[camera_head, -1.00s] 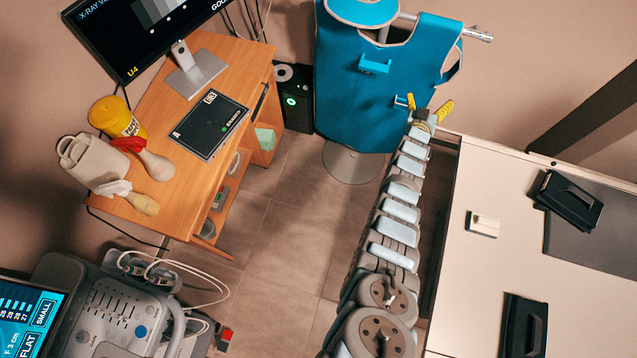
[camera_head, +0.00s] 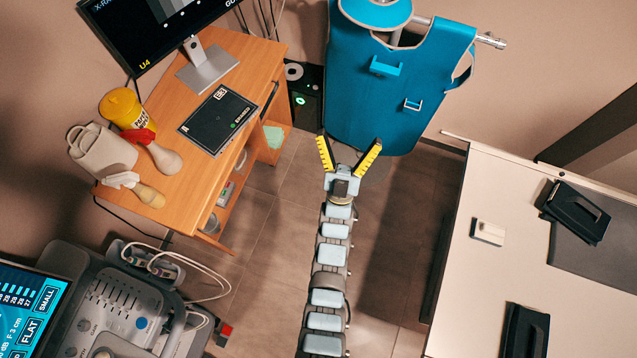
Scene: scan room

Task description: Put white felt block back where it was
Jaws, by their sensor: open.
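My gripper (camera_head: 349,140) is open and empty, its two yellow-padded fingers spread in a V over the floor gap between the desk and the right table. A small white block (camera_head: 488,232) lies on the pale table at right, well away from my gripper. I cannot tell from its look whether it is felt.
Black cases (camera_head: 575,212) (camera_head: 525,332) and a grey mat (camera_head: 600,240) lie on the pale table (camera_head: 460,300). The wooden desk (camera_head: 185,100) at left holds a monitor, a dark panel, a yellow tub and a beige holder. An ultrasound console (camera_head: 120,300) stands front left. Floor shows between them.

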